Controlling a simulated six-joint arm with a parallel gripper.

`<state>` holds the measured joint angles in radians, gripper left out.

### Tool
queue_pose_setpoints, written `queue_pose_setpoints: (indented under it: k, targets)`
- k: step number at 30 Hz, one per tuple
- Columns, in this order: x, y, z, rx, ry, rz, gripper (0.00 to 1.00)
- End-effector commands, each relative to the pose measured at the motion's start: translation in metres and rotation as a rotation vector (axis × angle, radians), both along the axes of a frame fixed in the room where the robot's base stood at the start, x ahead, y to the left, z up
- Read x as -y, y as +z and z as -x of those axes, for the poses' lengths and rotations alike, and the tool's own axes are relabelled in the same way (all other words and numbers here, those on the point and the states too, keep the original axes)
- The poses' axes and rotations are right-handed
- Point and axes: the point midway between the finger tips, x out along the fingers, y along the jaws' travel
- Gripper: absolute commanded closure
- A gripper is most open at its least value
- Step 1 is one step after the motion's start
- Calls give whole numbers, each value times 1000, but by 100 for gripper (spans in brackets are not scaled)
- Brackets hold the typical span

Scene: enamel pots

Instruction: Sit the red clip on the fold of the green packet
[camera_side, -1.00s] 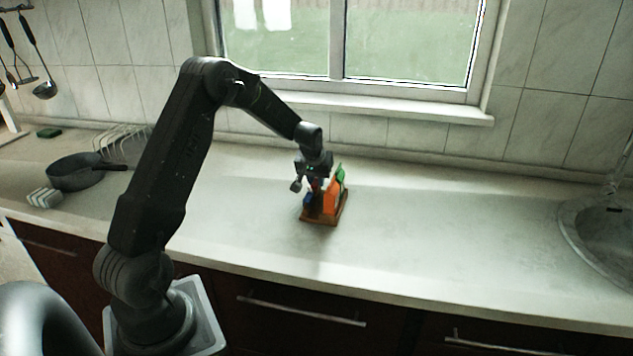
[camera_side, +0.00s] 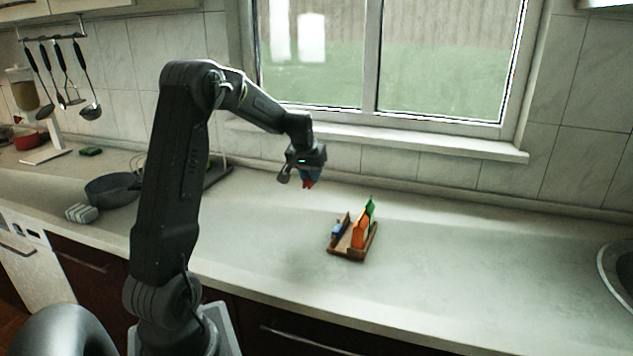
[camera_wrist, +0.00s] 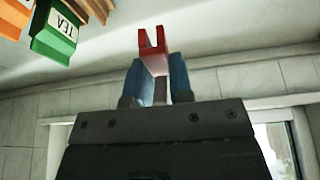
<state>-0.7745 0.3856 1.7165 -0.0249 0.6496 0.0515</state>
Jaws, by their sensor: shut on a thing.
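My gripper (camera_side: 306,178) is shut on the red clip (camera_wrist: 152,52), which sticks out between the blue fingertips with its two prongs pointing away from the gripper. In the side view the clip (camera_side: 308,184) hangs well above the counter, to the left of and above the wooden tray. The green packet (camera_side: 370,209) stands upright at the right end of the tray, behind an orange packet.
The wooden tray (camera_side: 346,255) also carries the orange packet (camera_side: 359,234) and a small blue item (camera_side: 337,230). A dark pan (camera_side: 112,190) and a striped block (camera_side: 81,213) lie at the left. A sink is at the far right. The counter around the tray is mostly clear.

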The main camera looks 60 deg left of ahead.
Motion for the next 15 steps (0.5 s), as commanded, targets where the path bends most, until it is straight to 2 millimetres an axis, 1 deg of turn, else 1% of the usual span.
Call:
queue_pose_setpoints:
  k: [5, 6, 9, 12, 15]
  targets:
    - [29, 8, -52, -2, -19, 4, 100]
    - [38, 10, -64, -3, -20, 4, 100]
    - [60, 15, -92, -3, -17, 3, 100]
    - [79, 18, -113, -3, -11, 1, 100]
    - [92, 21, -126, -1, -6, -2, 100]
